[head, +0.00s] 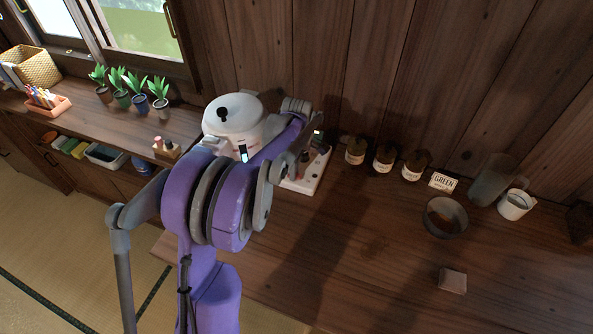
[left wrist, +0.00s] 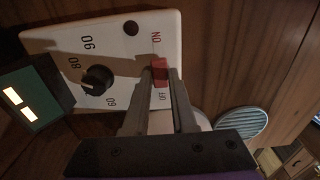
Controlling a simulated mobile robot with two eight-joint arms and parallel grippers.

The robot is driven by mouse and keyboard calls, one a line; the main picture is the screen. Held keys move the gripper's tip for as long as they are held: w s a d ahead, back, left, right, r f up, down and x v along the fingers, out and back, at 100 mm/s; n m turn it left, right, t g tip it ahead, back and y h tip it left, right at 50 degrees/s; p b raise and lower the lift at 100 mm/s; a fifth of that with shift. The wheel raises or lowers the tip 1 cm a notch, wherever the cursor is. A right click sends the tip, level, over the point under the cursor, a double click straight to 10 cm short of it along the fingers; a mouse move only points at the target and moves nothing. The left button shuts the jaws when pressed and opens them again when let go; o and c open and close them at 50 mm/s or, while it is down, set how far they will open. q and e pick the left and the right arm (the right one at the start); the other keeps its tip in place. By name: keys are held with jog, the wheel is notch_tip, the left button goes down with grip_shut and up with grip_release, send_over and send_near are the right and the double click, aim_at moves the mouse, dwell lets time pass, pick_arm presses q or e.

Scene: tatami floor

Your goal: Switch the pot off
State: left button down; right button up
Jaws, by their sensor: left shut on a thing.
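The white pot (head: 232,122) with a black lid knob stands on the wooden counter, partly hidden behind my left arm. A white control panel (head: 310,178) lies to its right. In the left wrist view the panel (left wrist: 60,45) carries a black dial (left wrist: 97,80), a dark round lamp (left wrist: 131,28) and a red switch (left wrist: 160,72) between the words ON and OFF. My left gripper (left wrist: 161,76) is shut on the red switch, one finger on each side. I cannot tell which way the switch is set. My right gripper is in neither view.
Several brown jars (head: 356,151) and a GREEN sign (head: 442,182) stand along the wall. A dark bowl (head: 446,217), a white cup (head: 515,204) and a small block (head: 453,280) are at right. Potted plants (head: 160,100) line the left shelf. The front middle counter is clear.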

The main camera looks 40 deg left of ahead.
pick_arm(q)
jog(key=shift+h, duration=0.3)
jog(key=c, duration=0.7)
grip_release()
notch_tip(320, 180, up, 11)
jog(key=shift+a+f+p, duration=0.1)
jog(key=shift+p, duration=0.2)
jog(key=s+d+f+m+t, duration=0.1)
jog(key=s+d+m+t, duration=0.1)
jog(key=s+d+m, duration=0.4)
jog(key=s+d+f+m+t+p, duration=0.1)
jog(key=s+d+f+m, duration=0.1)
jog(key=s+d+m, duration=0.5)
jog(key=s+d+f+m+t, duration=0.2)
jog(key=s+d+m, duration=0.4)
jog(key=d+m, duration=0.2)
jog(key=shift+s+d+m+t, duration=0.25)
jog(key=shift+s+m+t, duration=0.05)
